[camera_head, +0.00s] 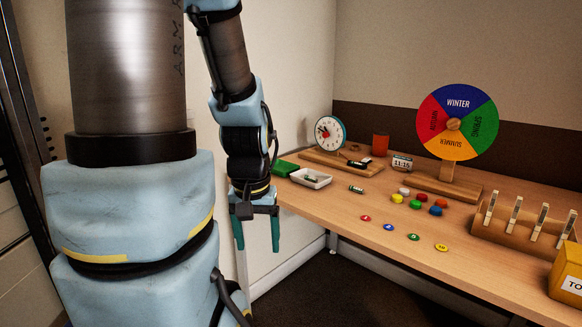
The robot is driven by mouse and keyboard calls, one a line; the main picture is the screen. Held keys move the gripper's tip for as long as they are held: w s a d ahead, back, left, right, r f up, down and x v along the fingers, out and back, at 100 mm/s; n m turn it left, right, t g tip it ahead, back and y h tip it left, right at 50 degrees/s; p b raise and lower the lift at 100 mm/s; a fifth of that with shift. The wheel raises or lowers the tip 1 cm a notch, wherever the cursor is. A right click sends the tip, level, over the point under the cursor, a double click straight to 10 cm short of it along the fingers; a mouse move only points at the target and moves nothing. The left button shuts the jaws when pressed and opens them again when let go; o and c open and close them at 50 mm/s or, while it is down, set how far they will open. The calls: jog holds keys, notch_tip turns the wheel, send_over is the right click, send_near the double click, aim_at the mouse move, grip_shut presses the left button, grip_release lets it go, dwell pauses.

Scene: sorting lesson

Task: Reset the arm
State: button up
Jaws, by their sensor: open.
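My gripper (257,232) hangs at the end of my arm, left of the wooden desk (330,222). Its two green fingers point down, stand apart and hold nothing. It is beside the desk's left end, not over the clear part of the top. My arm comes down from the top of the picture, and its large near links fill the left side.
A wall stands behind my gripper.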

notch_tip(320, 180, up, 17)
jog(key=p, duration=1.5)
